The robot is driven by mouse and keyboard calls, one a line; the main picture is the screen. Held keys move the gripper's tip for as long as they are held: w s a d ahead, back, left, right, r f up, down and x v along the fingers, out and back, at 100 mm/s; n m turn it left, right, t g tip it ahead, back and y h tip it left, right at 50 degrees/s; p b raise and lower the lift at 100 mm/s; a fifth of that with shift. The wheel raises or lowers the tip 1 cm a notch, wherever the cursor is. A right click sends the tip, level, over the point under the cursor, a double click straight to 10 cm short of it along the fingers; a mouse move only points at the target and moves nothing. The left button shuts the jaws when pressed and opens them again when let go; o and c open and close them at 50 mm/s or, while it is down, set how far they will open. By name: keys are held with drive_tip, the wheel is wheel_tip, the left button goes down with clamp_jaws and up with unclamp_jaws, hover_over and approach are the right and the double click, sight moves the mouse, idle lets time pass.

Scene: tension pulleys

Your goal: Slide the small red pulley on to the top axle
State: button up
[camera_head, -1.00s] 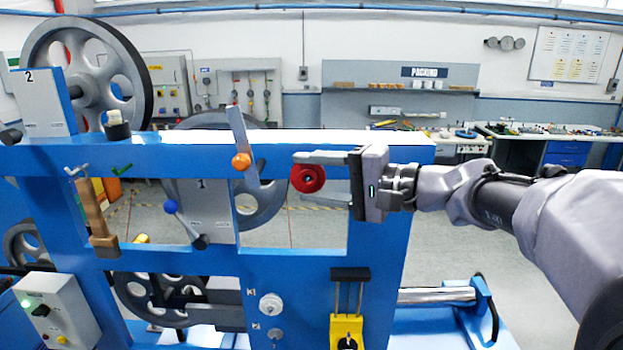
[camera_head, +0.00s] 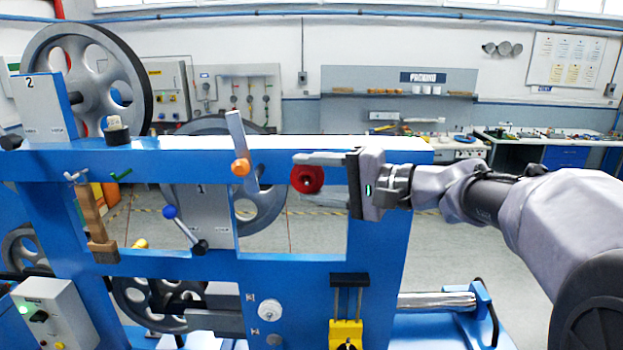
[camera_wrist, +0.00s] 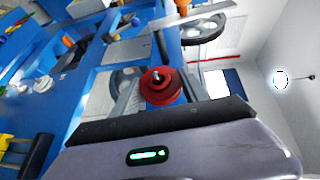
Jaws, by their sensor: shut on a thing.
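The small red pulley (camera_head: 307,180) is at my gripper's fingertips, in front of the blue frame's upper opening, just under the top beam. It also shows near the centre of the wrist view (camera_wrist: 162,88), with a pale pin-like tip in its middle. My gripper (camera_head: 301,160) comes in from the right and is shut on the pulley; one grey finger lies along its top edge. The top axle is not clearly made out; I cannot tell if that tip is the axle or how far the pulley is on it.
A lever with an orange knob (camera_head: 240,167) stands left of the pulley. A blue-knobbed lever (camera_head: 170,212) is lower left. The blue frame (camera_head: 300,258) surrounds the opening. A yellow block (camera_head: 346,333) and a white round part (camera_head: 269,310) sit below. A packing bench is far behind.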

drive_tip(key=o, duration=1.8)
drive_tip(key=shift+w, duration=0.15)
drive_tip(key=shift+c, duration=0.2)
drive_tip(key=d+r, duration=0.1)
drive_tip(key=d, duration=0.8)
drive_tip(key=shift+r+b, duration=0.15)
drive_tip(key=shift+b, duration=0.25)
drive_tip(key=shift+s+a, duration=0.1)
drive_tip(key=shift+s, duration=0.1)
